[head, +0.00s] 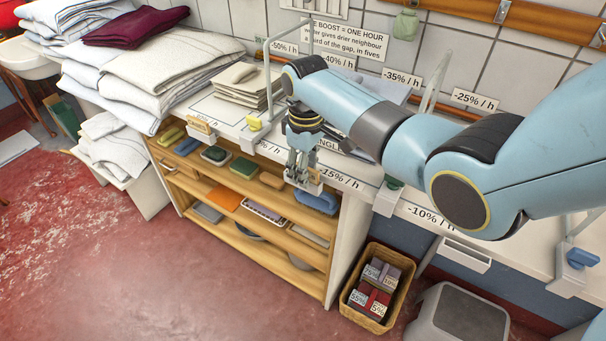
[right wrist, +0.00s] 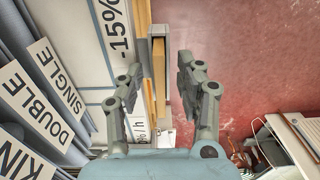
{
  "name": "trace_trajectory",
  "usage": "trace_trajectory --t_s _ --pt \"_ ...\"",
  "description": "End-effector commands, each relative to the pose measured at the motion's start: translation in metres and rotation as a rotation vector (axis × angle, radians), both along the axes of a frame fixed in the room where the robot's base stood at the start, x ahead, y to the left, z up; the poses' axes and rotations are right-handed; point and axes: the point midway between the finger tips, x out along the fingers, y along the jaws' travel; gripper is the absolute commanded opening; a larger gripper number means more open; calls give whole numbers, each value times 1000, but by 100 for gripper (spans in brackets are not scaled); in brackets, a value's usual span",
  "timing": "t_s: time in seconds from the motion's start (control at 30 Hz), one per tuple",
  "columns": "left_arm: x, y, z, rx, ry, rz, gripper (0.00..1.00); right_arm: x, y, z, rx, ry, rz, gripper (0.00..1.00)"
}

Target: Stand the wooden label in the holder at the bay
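My right gripper (head: 301,176) points down at the front edge of the counter, by the -15% bay. In the right wrist view its two fingers (right wrist: 161,65) are spread apart. A thin tan wooden piece, which looks like the wooden label (right wrist: 159,78), shows edge-on between them, with visible gaps to both fingers. It appears upright in a pale grey holder (right wrist: 154,31) on the counter's front edge. In the head view the fingers partly hide this holder (head: 314,188). Whether the label is fully seated I cannot tell. My left gripper is not in view.
Another holder with a wooden piece (head: 201,127) sits farther left on the counter edge. A shelf (head: 245,187) with soaps and brushes is below. A wicker basket (head: 349,306) with several small blocks and a grey bin (head: 430,318) stand on the floor. Folded linen (head: 165,68) fills the left.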

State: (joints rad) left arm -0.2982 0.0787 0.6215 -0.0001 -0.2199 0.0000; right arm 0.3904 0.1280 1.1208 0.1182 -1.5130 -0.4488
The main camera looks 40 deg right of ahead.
Motion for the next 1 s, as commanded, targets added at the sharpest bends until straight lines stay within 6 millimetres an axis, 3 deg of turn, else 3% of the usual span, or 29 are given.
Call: trace_trajectory --t_s 0.03,0.33,0.73,1.0 --pt "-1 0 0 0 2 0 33 0 0 0 0 0 0 37" --pt "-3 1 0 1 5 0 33 0 0 0 0 0 0 0" --pt "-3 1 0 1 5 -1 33 0 0 5 0 -1 0 0" --pt "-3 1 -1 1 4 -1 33 1 0 43 0 -4 -1 0"
